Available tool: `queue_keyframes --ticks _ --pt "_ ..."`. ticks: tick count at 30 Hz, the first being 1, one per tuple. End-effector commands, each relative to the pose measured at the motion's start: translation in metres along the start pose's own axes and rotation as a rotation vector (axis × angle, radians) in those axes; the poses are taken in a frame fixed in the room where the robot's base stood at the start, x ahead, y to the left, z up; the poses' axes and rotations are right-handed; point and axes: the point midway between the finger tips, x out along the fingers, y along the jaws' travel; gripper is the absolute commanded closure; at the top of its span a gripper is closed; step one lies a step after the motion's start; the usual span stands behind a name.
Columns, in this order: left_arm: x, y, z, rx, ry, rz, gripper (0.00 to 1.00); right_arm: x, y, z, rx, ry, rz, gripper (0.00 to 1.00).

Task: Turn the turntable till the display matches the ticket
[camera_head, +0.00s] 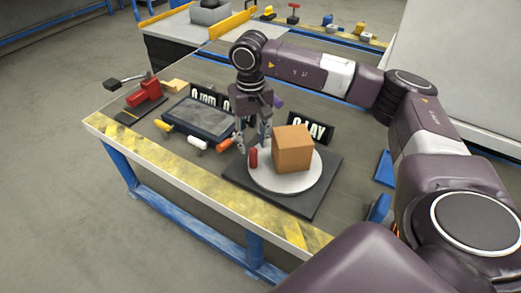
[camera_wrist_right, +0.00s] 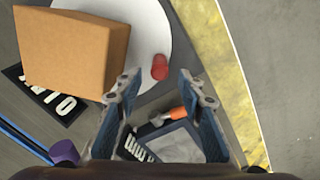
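The turntable is a white disc (camera_head: 285,183) on a dark square base (camera_head: 312,203). An orange-brown box (camera_head: 293,148) stands on it, and a small red peg (camera_head: 253,158) stands near its rim. A black board (camera_head: 312,127) with white letters stands behind the box, partly hidden. Another black board (camera_head: 203,95) reads "0 mm", partly hidden. My left gripper is out of view.
A red clamp-like device (camera_head: 143,92) stands at the far left. The striped table edge (camera_head: 185,182) runs along the front.

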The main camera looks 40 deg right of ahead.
Motion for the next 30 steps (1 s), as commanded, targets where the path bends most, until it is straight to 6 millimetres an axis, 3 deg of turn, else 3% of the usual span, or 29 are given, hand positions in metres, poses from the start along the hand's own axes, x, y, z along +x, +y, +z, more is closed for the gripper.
queue_keyframes --ticks 3,9,21,30 --pt "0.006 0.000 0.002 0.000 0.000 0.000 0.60 0.024 0.001 0.001 0.001 -0.003 0.002 0.64" --pt "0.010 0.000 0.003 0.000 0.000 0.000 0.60 0.051 0.001 0.001 0.001 -0.003 0.001 0.64" --pt "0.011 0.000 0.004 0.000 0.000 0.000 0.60 0.061 0.001 0.001 0.000 -0.002 0.001 0.64" --pt "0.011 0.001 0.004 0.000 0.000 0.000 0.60 0.061 0.001 0.001 0.001 -0.002 0.001 0.95"
